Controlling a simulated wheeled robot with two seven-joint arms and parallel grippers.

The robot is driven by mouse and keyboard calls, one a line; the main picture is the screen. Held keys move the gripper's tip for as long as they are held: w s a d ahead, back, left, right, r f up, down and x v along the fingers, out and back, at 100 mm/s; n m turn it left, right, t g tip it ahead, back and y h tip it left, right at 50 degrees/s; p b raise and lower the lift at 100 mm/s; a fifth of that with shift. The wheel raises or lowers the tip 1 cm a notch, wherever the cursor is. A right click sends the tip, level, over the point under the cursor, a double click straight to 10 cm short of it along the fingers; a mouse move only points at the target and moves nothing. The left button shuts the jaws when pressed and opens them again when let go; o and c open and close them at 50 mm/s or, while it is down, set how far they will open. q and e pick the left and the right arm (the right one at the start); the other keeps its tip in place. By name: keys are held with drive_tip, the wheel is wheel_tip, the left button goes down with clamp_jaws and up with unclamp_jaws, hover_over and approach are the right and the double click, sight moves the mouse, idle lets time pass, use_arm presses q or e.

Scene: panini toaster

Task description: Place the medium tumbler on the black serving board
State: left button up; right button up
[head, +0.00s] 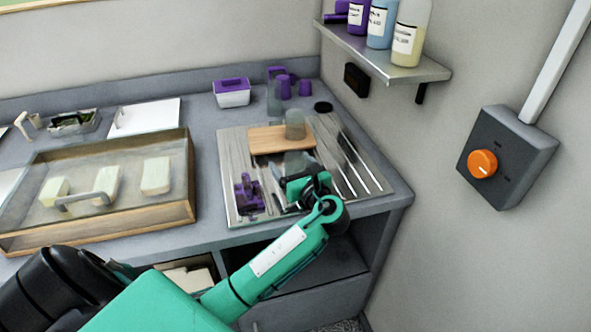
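A clear greyish tumbler (295,124) stands upright on the light wooden board (267,143). A second clear glass shape (296,160) shows just in front of that board, directly beyond my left gripper (300,184). I cannot tell which is the medium tumbler. My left gripper is over the ribbed drainer area, and its wrist hides what lies under it. I cannot tell whether its fingers are open or hold the glass. A dark surface beside the gripper is mostly hidden, and I cannot make out the black serving board for sure. My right gripper is not in view.
A purple rack-like item (248,193) is left of the gripper. Purple cups (283,87), another clear glass (274,98) and a purple-lidded box (232,92) stand behind. A glass-topped wooden case (100,185) fills the left counter. The wall shelf (390,58) holds bottles.

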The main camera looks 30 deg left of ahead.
use_arm(q)
drive_tip(key=c, duration=1.1)
drive_tip(key=shift+c, duration=0.8)
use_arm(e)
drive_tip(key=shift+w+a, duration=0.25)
use_arm(q)
drive_tip(key=shift+r, duration=0.15)
